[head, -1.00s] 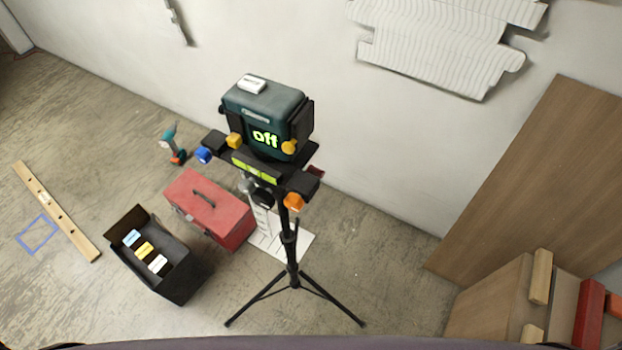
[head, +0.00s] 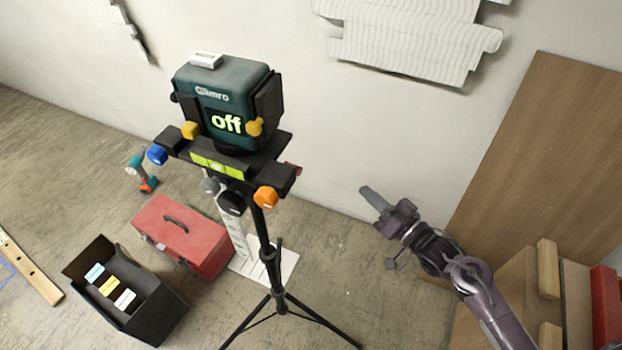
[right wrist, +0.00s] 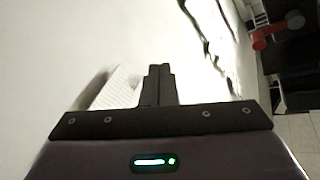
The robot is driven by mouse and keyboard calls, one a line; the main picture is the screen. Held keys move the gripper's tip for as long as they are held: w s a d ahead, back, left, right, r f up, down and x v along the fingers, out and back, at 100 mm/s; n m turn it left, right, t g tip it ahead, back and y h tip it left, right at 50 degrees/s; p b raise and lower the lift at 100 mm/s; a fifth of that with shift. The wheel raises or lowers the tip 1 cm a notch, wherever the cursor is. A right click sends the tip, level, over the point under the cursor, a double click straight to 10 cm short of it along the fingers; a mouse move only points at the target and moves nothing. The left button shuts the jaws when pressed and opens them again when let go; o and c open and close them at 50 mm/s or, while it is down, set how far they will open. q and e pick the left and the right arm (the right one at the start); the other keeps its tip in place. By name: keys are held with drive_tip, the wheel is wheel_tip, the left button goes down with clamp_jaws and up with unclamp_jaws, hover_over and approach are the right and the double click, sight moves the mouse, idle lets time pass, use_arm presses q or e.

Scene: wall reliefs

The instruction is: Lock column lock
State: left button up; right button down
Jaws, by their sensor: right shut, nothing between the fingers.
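A dark green laser level (head: 225,92) sits on a black tripod (head: 262,240) in the head view, its front reading "off". Under it is a black platform with a green bubble level (head: 217,165) and coloured knobs: yellow (head: 190,130), blue (head: 157,155), orange (head: 265,197), and a black knob (head: 232,203) on the column. Which part is the column lock is not labelled. My right gripper (head: 368,193) is shut and empty, in the air to the right of the tripod, apart from it. Its closed fingers (right wrist: 159,84) also show in the right wrist view. My left gripper is not in view.
A red toolbox (head: 183,236) and an open black box (head: 150,308) with small packs stand on the floor left of the tripod. A drill (head: 142,175) lies behind. Wood panels (head: 545,150) lean at the right. A pale relief (head: 415,40) is on the wall.

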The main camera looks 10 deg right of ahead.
use_arm(q)
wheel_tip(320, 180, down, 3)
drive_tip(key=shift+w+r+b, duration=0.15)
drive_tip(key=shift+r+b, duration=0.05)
drive_tip(key=shift+b, duration=0.6)
use_arm(e)
drive_tip(key=s+a+r+n+y, duration=0.1)
drive_tip(key=s+a+r+y, duration=0.1)
drive_tip(key=r, duration=0.3)
drive_tip(key=s+a+r+n+g+y, duration=0.1)
drive_tip(key=a+r+y, duration=0.2)
drive_tip(key=r, duration=0.3)
drive_tip(key=shift+s+r+n+y, duration=0.15)
drive_tip(key=shift+s+n+y, duration=0.2)
drive_tip(key=shift+n+y, duration=0.05)
drive_tip(key=shift+w+a, duration=0.1)
